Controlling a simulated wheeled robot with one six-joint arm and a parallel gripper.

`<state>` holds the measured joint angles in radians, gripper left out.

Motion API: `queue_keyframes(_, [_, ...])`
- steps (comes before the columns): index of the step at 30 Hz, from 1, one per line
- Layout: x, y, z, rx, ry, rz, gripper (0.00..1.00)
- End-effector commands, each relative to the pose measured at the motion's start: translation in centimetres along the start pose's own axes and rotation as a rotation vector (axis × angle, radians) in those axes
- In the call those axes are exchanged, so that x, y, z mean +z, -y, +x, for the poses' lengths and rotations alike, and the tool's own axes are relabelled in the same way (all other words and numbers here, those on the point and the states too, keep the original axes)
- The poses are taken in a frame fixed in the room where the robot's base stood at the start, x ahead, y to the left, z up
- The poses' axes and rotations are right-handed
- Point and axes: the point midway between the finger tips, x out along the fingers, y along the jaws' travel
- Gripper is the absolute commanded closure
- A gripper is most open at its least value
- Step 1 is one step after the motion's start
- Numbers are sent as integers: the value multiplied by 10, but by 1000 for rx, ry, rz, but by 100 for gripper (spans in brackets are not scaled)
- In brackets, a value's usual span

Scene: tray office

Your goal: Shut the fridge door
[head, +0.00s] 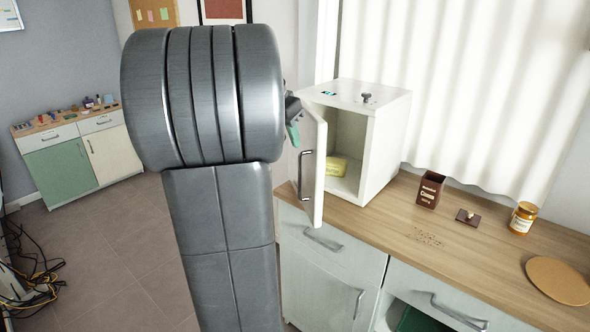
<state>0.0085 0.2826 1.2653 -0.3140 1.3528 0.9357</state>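The small white fridge (385,138) stands on the wooden counter. Its door (319,180) is open, swung out toward me and seen almost edge-on, with a dark handle (301,174) on its outer face. A yellow packet (337,166) lies inside the fridge. My gripper (293,128) is mostly hidden behind my arm. Only a dark part and a green part show, close to the left of the door's upper end. I cannot tell whether it touches the door or whether its fingers are open.
A brown tin (430,190), a small brown block with a knob (468,217), an amber jar (523,218) and a round board (558,281) are on the counter (400,225) right of the fridge. Cables (35,265) lie on the floor at left. Open floor (110,240) lies between.

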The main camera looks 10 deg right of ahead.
Motion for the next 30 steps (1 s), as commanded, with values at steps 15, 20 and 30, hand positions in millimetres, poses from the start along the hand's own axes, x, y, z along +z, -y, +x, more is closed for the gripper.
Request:
queue_keyframes(15, [1, -1, 103, 2, 4, -2, 68])
queue_keyframes(20, [1, 0, 120, 1, 3, -2, 68])
queue_keyframes(30, [1, 0, 126, -1, 1, -2, 68])
